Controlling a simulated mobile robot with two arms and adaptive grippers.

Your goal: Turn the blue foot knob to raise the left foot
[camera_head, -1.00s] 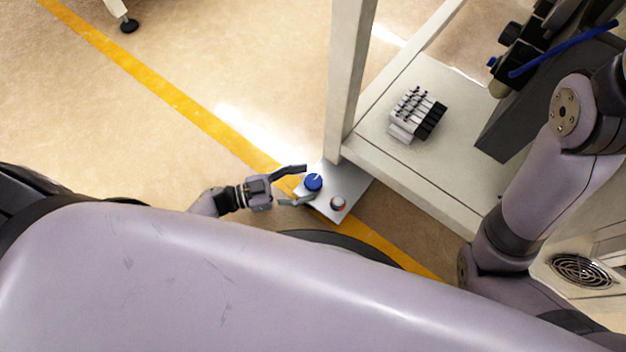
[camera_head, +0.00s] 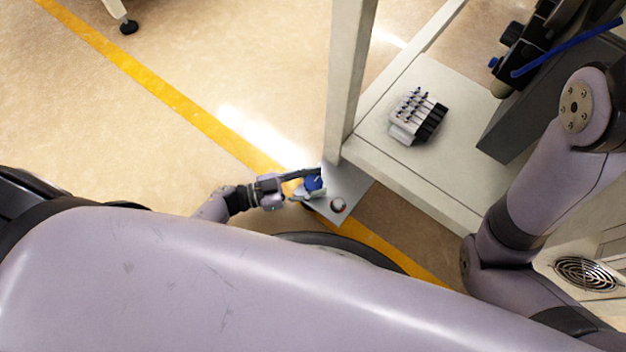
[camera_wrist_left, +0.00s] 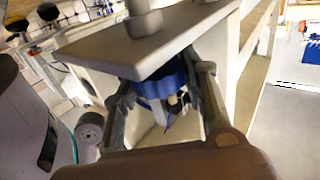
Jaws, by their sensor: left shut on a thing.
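The blue foot knob (camera_head: 313,183) is at the grey metal plate (camera_head: 345,188) by the foot of the frame's pale post. My left gripper (camera_head: 308,184) comes in from the left and is shut on the knob, one finger on each side. In the left wrist view the blue knob (camera_wrist_left: 172,82) sits between the two fingers (camera_wrist_left: 162,100), just under the plate (camera_wrist_left: 140,52). The fingers hide part of the knob in the head view. My right gripper is not in view; only my right arm shows at the right.
A valve block (camera_head: 417,116) sits on the frame's shelf. Open floor with a yellow line (camera_head: 190,110) lies to the left.

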